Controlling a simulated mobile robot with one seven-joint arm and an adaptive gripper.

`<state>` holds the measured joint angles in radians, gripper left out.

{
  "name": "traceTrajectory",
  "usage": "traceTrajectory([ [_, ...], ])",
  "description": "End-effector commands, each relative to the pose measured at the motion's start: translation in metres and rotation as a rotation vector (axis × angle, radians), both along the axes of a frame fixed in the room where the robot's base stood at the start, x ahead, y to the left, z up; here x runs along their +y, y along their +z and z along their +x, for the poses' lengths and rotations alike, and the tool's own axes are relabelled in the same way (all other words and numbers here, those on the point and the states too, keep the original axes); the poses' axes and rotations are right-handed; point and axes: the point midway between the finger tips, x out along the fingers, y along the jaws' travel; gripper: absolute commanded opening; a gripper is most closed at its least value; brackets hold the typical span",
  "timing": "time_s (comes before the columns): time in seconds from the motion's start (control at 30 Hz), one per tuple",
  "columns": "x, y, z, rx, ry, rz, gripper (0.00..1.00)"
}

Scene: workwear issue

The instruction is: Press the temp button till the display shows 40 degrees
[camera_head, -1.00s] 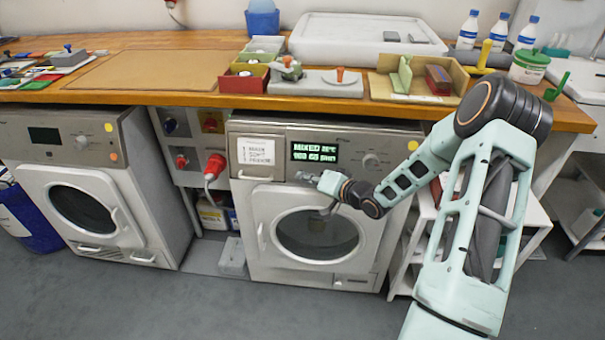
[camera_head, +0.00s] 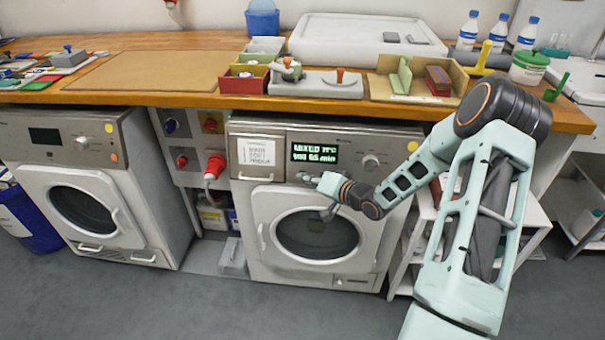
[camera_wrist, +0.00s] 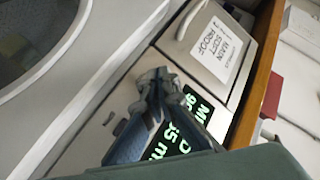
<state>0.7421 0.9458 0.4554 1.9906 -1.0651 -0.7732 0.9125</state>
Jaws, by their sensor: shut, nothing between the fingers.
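The right washing machine (camera_head: 262,215) has a lit display (camera_head: 314,153) with green text. Its top line starts with MIXED and its lower line appears to read 900 and 65 min. The temperature figure is too small to read surely. In the wrist view the display (camera_wrist: 193,128) is partly covered by my fingers. My gripper (camera_head: 312,179) is shut and empty, with its tips at the panel strip just below the display. The wrist view shows the shut fingers (camera_wrist: 158,84) close to the panel, beside small grey buttons (camera_wrist: 121,127). I cannot tell whether they touch a button, and no temp label is readable.
A round knob (camera_head: 370,161) is right of the display. A drawer front with a white label (camera_head: 260,152) is at left. The wooden worktop (camera_head: 190,92) overhangs above. The round door (camera_head: 318,238) lies below my gripper. A second machine (camera_head: 85,190) stands left.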

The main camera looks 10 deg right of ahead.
Motion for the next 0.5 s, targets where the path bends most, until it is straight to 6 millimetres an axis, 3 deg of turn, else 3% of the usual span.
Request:
traceTrajectory([
  [0.5,0.0031,0.0043,-0.0103,0.0,0.0,0.001,0.0],
])
